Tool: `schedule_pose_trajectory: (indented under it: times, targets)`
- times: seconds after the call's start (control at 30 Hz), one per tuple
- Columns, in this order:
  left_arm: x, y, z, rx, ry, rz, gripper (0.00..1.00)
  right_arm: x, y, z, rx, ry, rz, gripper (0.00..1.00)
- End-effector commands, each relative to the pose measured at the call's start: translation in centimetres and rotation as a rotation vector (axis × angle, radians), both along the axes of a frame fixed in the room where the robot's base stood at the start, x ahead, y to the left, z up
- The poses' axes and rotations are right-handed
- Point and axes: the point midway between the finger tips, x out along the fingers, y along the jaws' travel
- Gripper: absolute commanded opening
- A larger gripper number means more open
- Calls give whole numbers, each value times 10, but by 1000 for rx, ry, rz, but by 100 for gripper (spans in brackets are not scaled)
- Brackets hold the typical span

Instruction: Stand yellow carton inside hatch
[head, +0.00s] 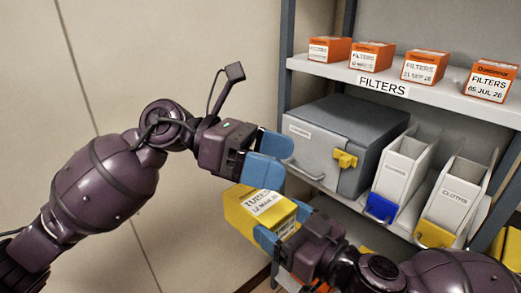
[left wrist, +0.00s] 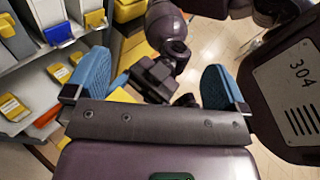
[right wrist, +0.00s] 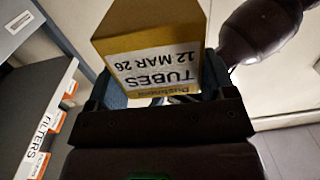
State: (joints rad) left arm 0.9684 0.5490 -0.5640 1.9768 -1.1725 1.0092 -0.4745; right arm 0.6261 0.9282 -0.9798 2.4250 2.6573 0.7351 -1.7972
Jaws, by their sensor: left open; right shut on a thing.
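The yellow carton (head: 240,214), labelled TUBES 12 MAR 26, is held in the air in front of the shelves. My right gripper (head: 284,226) is shut on its near right end. In the right wrist view the carton (right wrist: 150,50) stands out between the fingers, its label upside down. My left gripper (head: 268,157) is open and empty, just above the carton; its spread blue fingers show in the left wrist view (left wrist: 155,85). A grey box (head: 345,135) with a yellow latch (head: 345,159) and a front handle stands on the shelf behind; its front looks shut. I cannot tell whether it is the hatch.
Several orange FILTERS boxes (head: 424,66) line the upper shelf (head: 330,68). Right of the grey box stand white bins, one with a blue front (head: 381,207), one with a yellow front (head: 435,234). A plain wall (head: 150,50) is at left.

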Motion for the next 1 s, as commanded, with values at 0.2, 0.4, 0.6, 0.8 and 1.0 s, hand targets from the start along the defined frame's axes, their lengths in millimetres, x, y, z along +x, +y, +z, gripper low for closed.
schedule_pose_trajectory:
  times: [0.2, 0.4, 0.6, 0.8, 1.0]
  targets:
    - [-6, -18, -16, 252, -293, -171, 100, 0, 0, 0, 1, -1, 0, 48]
    - [0, -18, -29, 499, -538, -327, 100, 0, 0, 0, 1, -1, 0, 48]
    - [16, -7, -30, 756, -750, -476, 100, 0, 0, 1, 1, -1, 0, 48]
    - [32, 7, -21, 966, -882, -581, 100, 0, 0, 0, 1, -1, 0, 48]
    - [40, 15, -15, 1064, -930, -628, 100, 0, 0, 0, 1, -1, 0, 48]
